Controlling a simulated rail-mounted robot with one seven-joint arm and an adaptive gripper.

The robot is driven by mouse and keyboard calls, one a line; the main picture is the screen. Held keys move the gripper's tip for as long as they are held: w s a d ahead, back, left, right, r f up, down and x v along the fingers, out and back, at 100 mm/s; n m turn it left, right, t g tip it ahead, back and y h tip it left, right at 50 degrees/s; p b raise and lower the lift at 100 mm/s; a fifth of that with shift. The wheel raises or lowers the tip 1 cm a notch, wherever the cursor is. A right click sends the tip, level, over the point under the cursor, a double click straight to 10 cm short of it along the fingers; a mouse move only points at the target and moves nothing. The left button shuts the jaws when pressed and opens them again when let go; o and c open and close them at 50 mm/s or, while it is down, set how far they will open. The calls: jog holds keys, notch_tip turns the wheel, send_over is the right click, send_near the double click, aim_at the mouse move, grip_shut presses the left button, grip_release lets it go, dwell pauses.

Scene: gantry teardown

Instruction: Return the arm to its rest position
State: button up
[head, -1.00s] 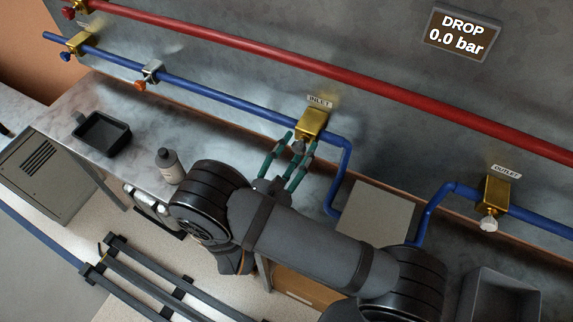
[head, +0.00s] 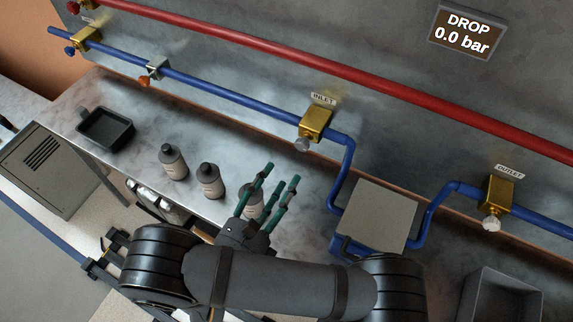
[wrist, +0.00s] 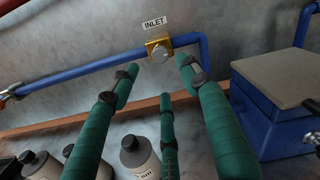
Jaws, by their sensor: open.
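My gripper (head: 272,188) has green fingers, spread open and empty, over the grey bench in the middle of the head view. In the wrist view my gripper (wrist: 163,82) points toward the wall, with the brass inlet valve (wrist: 159,49) visible beyond its fingertips. The inlet valve (head: 315,124) with its pale knob is on the blue pipe, and the fingers are apart from it. My dark arm crosses the lower part of the head view.
Several grey bottles with dark caps, one (head: 172,161) at the left, stand on the bench (head: 140,180). A blue box with a grey lid (head: 372,215) is right of my gripper. The outlet valve (head: 497,195), black tray (head: 105,130) and grey bin (head: 500,297) are farther off.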

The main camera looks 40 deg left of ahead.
aim_at(300, 148)
jog(key=w, duration=0.4)
jog(key=w+a, duration=0.1)
jog(key=w, duration=0.7)
jog(key=shift+a, duration=0.25)
jog(key=shift+s, duration=0.1)
